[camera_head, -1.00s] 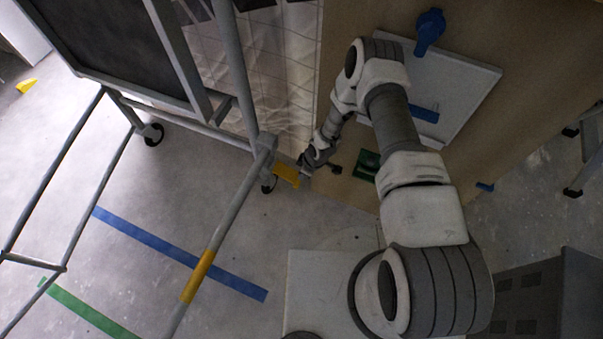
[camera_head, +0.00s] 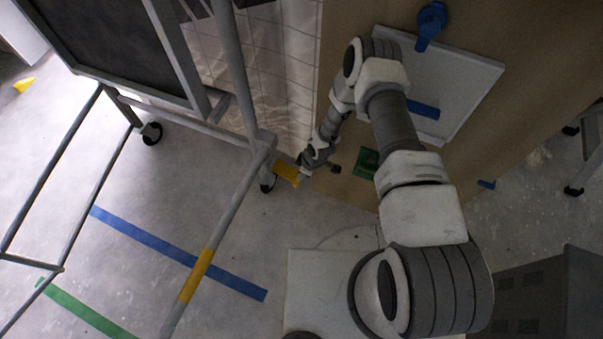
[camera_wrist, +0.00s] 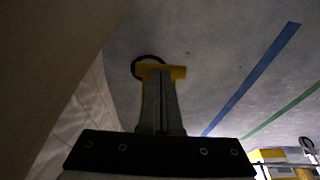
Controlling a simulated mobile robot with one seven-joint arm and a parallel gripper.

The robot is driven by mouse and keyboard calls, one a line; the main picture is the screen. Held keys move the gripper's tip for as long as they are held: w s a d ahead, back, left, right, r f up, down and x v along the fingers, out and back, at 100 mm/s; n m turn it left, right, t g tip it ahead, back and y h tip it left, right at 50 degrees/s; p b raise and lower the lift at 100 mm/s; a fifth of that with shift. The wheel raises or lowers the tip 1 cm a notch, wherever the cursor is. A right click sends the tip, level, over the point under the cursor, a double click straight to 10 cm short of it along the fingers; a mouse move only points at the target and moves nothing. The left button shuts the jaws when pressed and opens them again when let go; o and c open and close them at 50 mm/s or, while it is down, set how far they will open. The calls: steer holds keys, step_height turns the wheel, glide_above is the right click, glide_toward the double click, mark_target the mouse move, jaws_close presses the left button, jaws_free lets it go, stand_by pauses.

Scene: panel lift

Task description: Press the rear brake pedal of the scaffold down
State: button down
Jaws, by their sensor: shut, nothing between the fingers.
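The scaffold (camera_head: 236,80) is a grey tube frame on casters at the left and middle of the head view. A yellow brake pedal (camera_head: 286,173) sits at its caster (camera_head: 268,184) near the wooden panel. My gripper (camera_head: 303,172) is right at the pedal's right end. In the wrist view my shut, empty fingers (camera_wrist: 161,78) lie over the yellow pedal (camera_wrist: 178,72) and hide its middle. The dark caster wheel (camera_wrist: 147,62) curves behind it. I cannot tell whether the fingertips touch the pedal. Another yellow pedal (camera_head: 24,85) shows at the far left.
A large wooden panel (camera_head: 460,45) with a blue handle (camera_head: 430,22) stands close on the right of my gripper. A blue floor stripe (camera_head: 170,247) and a green stripe (camera_head: 85,310) cross the floor. A grey cabinet (camera_head: 545,300) stands at lower right.

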steer(key=p+v, duration=0.4)
steer(key=v, duration=0.8)
steer(key=shift+p, duration=0.3)
steer(key=shift+s, duration=0.1)
